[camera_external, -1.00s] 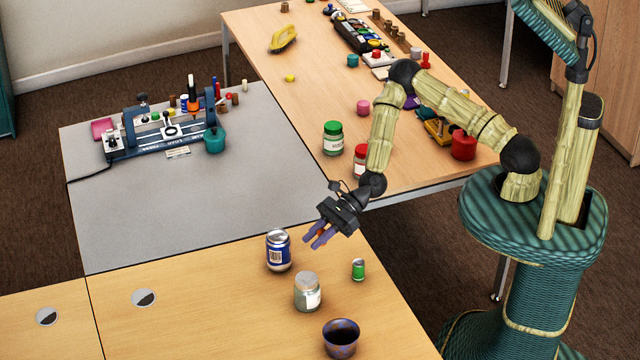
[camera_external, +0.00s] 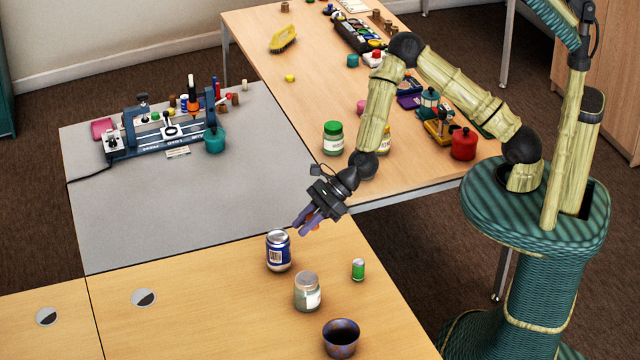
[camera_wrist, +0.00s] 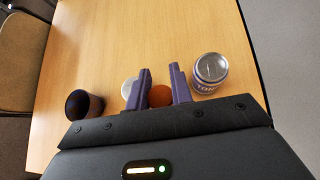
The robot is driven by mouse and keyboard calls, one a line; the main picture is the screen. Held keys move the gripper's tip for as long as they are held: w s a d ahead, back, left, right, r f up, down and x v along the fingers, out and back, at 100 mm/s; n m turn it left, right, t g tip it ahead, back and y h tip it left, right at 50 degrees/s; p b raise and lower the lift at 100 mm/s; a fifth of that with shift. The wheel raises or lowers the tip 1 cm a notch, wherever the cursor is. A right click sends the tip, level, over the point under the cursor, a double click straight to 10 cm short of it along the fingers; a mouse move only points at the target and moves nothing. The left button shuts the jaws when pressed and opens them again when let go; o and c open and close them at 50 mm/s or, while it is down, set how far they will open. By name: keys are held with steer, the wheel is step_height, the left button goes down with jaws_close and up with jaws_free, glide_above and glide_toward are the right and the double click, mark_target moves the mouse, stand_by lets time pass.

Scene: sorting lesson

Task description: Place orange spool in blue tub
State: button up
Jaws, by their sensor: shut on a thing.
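My gripper (camera_external: 304,229) is shut on the orange spool (camera_external: 313,223) and holds it in the air, above the wooden table near the blue can. In the wrist view the orange spool (camera_wrist: 160,96) shows between the two purple fingers of my gripper (camera_wrist: 160,71). The blue tub (camera_external: 341,340), a dark blue, brownish-mottled open cup, stands upright at the table's front right. It also shows at the left in the wrist view (camera_wrist: 84,105). My gripper is well behind and above it, apart from it.
A blue and white can (camera_external: 278,252) stands just below my gripper. The wooden table's left part is clear.

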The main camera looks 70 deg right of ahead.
steer(key=a+m+h+p, duration=0.2)
steer(key=s+a+m+g+h+p, duration=0.1)
steer(key=a+m+h+p, duration=0.1)
steer(key=a+m+g+h+p, duration=0.1)
steer(key=a+m+p, duration=0.1)
steer(key=a+m, duration=0.1)
steer(key=shift+s+f+h, duration=0.35)
steer(key=shift+f+h, duration=0.05)
steer(key=s+a+r+m+g+y+p, duration=0.15)
steer(key=s+a+m+g+p, duration=0.45)
steer(key=s+a+m+p, duration=0.8)
step_height(320, 180, down, 6)
steer(key=s+d+n+b, duration=0.1)
steer(key=d+n+b, duration=0.1)
steer(key=b, duration=0.1)
steer(key=shift+s+d+r+n+y, duration=0.15)
steer(key=shift+d+r+n+y, duration=0.1)
steer(key=shift+n+y, duration=0.15)
steer(key=shift+a+f, duration=0.15)
